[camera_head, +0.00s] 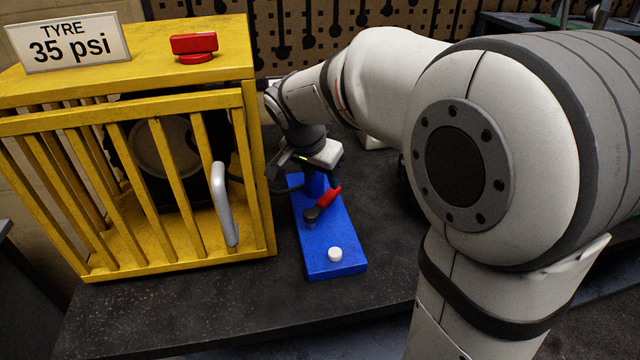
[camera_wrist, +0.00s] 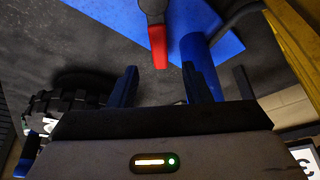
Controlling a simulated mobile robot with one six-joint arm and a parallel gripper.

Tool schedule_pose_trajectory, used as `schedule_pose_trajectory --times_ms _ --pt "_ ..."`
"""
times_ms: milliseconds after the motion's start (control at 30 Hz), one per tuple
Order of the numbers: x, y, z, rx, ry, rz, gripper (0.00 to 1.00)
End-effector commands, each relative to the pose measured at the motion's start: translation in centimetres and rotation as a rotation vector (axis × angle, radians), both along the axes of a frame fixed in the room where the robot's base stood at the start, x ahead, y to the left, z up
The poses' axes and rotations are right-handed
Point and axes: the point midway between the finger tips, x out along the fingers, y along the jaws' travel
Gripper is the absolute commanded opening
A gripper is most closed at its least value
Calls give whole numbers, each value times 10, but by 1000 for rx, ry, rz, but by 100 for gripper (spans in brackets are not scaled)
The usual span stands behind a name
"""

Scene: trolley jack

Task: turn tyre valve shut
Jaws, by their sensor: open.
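A small lever valve with a red handle (camera_head: 328,196) and a dark grey hub (camera_head: 311,215) sits on a blue base (camera_head: 335,245) on the bench. In the wrist view the red handle (camera_wrist: 158,46) points toward the space between my fingers. My gripper (camera_head: 305,172) is open at the back end of the blue base, just behind the handle. In the wrist view my gripper (camera_wrist: 157,76) shows its two fingers apart with nothing between them. The handle's tip looks just ahead of the fingertips; I cannot tell whether they touch.
A yellow barred cage (camera_head: 262,180) stands close left of my gripper, with a grey door handle (camera_head: 223,205). On its top are a red knob (camera_head: 194,46) and a "TYRE 35 psi" sign (camera_head: 68,43). A white button (camera_head: 335,254) is on the blue base. A treaded black object (camera_wrist: 72,95) lies left.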

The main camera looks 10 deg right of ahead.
Motion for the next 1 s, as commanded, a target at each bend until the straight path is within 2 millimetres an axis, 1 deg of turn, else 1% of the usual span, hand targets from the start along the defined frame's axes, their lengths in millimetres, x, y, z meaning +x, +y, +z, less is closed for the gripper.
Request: schedule_pose_trajectory --times_ms 33,200,400,533,767,1000 --pt "1 -3 -8 -1 5 -2 44" --pt "8 -10 -34 1 6 -1 44" --pt "14 -16 -55 1 5 2 44" --pt "16 -17 -59 2 2 3 44" --pt "16 -17 -60 2 2 3 43" --pt "16 -17 -59 2 3 4 23"
